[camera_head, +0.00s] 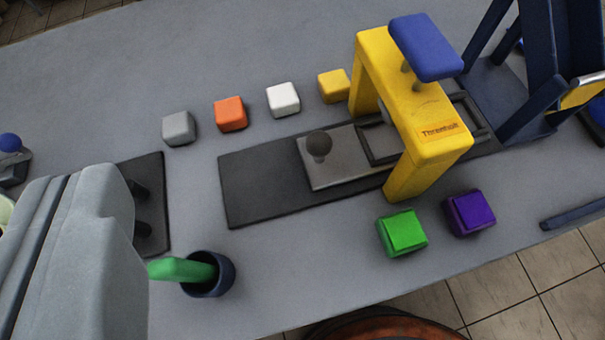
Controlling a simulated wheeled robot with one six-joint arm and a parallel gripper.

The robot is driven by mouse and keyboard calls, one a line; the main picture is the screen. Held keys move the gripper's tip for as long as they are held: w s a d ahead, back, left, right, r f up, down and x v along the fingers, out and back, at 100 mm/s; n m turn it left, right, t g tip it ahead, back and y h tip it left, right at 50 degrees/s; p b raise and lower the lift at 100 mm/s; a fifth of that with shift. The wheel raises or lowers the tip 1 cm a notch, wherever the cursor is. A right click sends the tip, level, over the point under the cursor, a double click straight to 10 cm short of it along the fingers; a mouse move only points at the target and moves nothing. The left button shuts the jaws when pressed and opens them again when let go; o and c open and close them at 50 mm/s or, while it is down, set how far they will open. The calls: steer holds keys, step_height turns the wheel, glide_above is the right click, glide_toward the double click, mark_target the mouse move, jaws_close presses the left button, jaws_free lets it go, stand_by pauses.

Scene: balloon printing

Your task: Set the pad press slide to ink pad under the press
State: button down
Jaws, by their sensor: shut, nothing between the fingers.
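The yellow pad press (435,122) stands over a long black slide base (255,187). Its blue top handle (427,46) is raised. On the base, a grey slide plate (328,174) with a dark round knob (319,144) sits left of the arch. A dark open frame (376,146) adjoins its right side and reaches toward the arch. The arch hides part of the slide, so I cannot tell which part is directly under the press. My gripper (146,208) is at the left, shut and empty, well apart from the knob. Its dark fingers are hard to make out.
Grey, orange, white and yellow blocks (283,99) line the back; green (402,233) and purple (470,213) blocks are in front. A dark cup (210,275) holds something green. A dark blue stand (520,95) is at right. The table between cup and green block is clear.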

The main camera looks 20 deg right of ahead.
steer(key=w+d+f+m+g+h, duration=0.2)
steer(key=w+f+m+g, duration=0.3)
steer(key=f+m+g, duration=0.1)
steer(key=m+g+h, duration=0.5)
steer(key=m+g, duration=0.6)
steer(key=m, duration=0.3)
glide_toward(329, 137)
steer(key=r, duration=0.2)
steer(key=shift+f, duration=0.2)
steer(key=x, duration=1)
steer(key=w+a, duration=0.1)
steer(key=a, duration=0.2)
steer(key=w+a, duration=0.1)
steer(key=a, duration=0.5)
steer(key=shift+w+a, duration=0.25)
steer(key=shift+w, duration=0.15)
